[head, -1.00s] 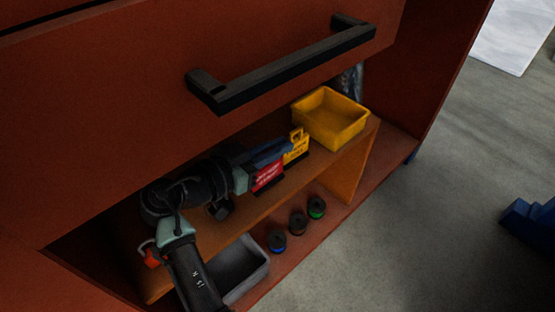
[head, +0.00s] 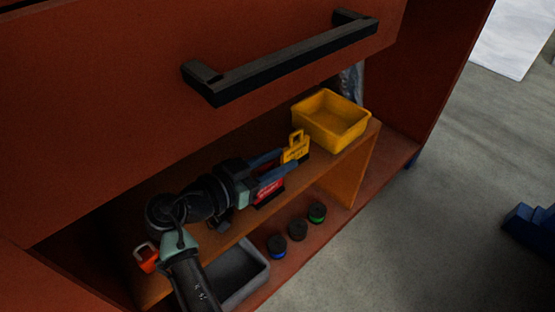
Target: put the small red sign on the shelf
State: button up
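The small red sign (head: 269,191) with pale lettering stands on the wooden shelf (head: 330,161), in a dark base. My gripper (head: 290,157) reaches along the shelf from the left. Its two blue fingers are spread apart with no object visibly clamped. The nearer finger passes in front of the red sign's upper part and hides it; I cannot tell whether they touch.
A yellow bin (head: 331,120) stands at the shelf's right end. Below are a grey bin (head: 239,274) and several dark spools (head: 297,229). A red padlock (head: 148,260) is at left. A drawer front with a black handle (head: 285,60) overhangs the shelf.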

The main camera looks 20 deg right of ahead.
jog(key=shift+r, duration=0.1)
jog(key=shift+a+r, duration=0.15)
jog(key=shift+a, duration=0.1)
jog(key=p+v, duration=0.2)
jog(key=v, duration=0.5)
jog(key=shift+s, duration=0.1)
jog(key=shift+d, duration=0.1)
